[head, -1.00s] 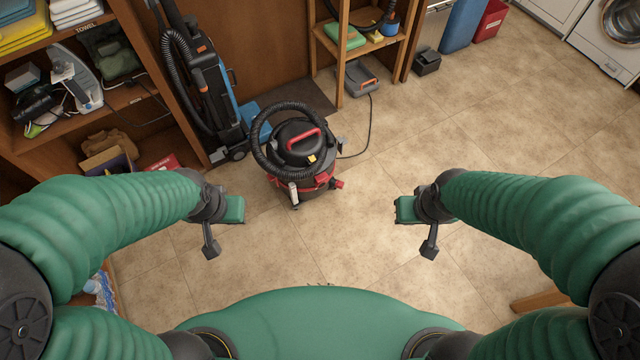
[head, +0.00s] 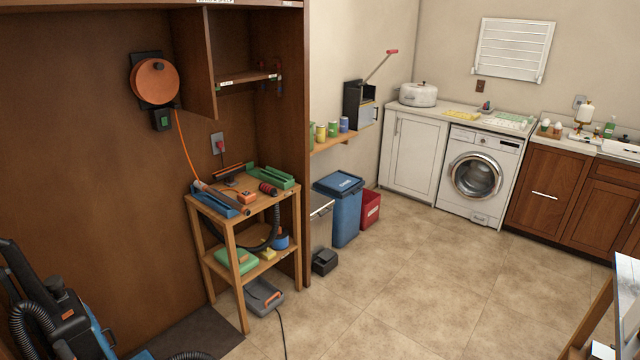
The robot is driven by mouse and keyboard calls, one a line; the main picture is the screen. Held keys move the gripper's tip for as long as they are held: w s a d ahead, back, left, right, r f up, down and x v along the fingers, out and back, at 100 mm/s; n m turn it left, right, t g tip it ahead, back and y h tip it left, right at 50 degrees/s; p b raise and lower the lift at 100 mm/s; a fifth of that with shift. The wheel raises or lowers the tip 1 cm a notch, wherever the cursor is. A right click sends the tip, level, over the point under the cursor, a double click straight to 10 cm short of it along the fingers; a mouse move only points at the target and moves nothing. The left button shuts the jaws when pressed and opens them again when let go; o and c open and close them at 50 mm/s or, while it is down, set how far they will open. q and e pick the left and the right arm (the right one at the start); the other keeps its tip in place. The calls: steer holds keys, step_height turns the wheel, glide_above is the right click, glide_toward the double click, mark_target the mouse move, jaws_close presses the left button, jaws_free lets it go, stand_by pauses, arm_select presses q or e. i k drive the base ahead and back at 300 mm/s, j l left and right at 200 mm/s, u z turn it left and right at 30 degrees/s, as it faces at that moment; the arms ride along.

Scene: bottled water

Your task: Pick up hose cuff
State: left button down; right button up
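I cannot make out a hose cuff for certain. A black hose (head: 268,240) curves down through the small wooden stand (head: 240,290) to its lower shelf, by a blue round object (head: 281,241). The upright vacuum (head: 60,315) stands at the lower left with a ribbed hose (head: 30,318). A bit of another black ribbed hose (head: 190,355) shows at the bottom edge. Neither gripper is in view.
Several tools lie on the stand's top, among them a green tray (head: 268,178). A grey case (head: 264,297) with a cord lies on the floor. A blue bin (head: 345,212), red bin (head: 371,208) and washing machine (head: 480,175) stand behind. The middle floor is clear.

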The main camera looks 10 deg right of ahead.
mark_target(264, 187)
steer(key=i+l+z, duration=0.2)
steer(key=z, duration=0.15)
steer(key=i+l+z, duration=0.1)
steer(key=i+z, duration=0.2)
steer(key=i, duration=0.15)
steer(key=i+z, duration=0.35)
steer(key=i+u, duration=0.4)
steer(key=i, duration=0.2)
steer(key=i+l+u, duration=0.2)
steer(key=i+u, duration=0.25)
steer(key=i, duration=0.15)
steer(key=i+j+u, duration=0.1)
steer(key=i+u, duration=0.5)
steer(key=u, duration=0.15)
steer(key=i+u, duration=0.4)
steer(key=i+l+u, duration=0.15)
steer(key=u, duration=0.2)
